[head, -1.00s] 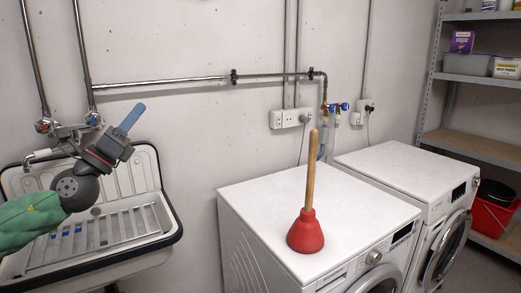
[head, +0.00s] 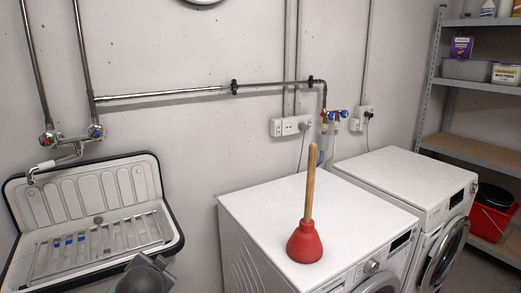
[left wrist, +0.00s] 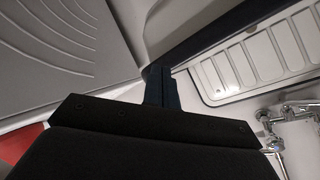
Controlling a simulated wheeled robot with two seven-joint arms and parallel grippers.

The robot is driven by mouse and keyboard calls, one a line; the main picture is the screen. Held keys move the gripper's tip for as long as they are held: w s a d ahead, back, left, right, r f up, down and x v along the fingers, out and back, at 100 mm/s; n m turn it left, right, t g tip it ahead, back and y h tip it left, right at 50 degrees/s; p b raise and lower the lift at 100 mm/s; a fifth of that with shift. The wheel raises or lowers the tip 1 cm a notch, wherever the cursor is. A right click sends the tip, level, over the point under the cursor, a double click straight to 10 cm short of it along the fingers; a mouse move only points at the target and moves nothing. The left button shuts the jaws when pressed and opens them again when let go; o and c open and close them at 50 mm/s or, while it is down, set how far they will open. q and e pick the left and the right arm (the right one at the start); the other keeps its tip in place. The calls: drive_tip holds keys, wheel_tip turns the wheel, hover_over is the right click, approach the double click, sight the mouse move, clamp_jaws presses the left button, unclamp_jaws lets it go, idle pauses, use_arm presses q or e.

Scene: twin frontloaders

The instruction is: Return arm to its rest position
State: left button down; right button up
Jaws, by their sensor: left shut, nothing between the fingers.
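My left gripper (left wrist: 161,86) shows in the left wrist view as dark fingers closed together with nothing between them. Behind it are the sink's dark rim and ribbed panel. In the head view only a grey rounded part of my left arm shows at the bottom edge, in front of the sink (head: 178,232); the gripper itself is out of that picture. My right gripper is in neither view.
A red plunger (head: 305,243) with a wooden handle stands upright on the left washing machine (head: 255,205). A second machine (head: 400,175) stands to its right. Metal shelves (head: 470,150) and a red bucket (head: 490,220) are at the far right. Taps (head: 72,140) are above the sink.

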use_arm(q)
drive_tip(key=s+d+f+n+g+h+p, duration=0.1)
drive_tip(key=s+d+f+g, duration=0.2)
drive_tip(key=s+f, duration=0.5)
drive_tip(key=s+d+f+n+g+h+p, duration=0.1)
drive_tip(key=s+d+f, duration=0.5)
drive_tip(key=s, duration=0.8)
drive_tip(key=s+d+f+n+g+h+p, duration=0.1)
drive_tip(key=s+d+f+g+h+p, duration=0.1)
drive_tip(key=s+f, duration=0.7)
drive_tip(key=s+d+g+p, duration=0.1)
drive_tip(key=s+d+g, duration=0.1)
drive_tip(key=shift+d+f+n+g+h, duration=0.2)
drive_tip(key=shift+f+n+g+h, duration=0.1)
drive_tip(key=shift+g+h, duration=0.1)
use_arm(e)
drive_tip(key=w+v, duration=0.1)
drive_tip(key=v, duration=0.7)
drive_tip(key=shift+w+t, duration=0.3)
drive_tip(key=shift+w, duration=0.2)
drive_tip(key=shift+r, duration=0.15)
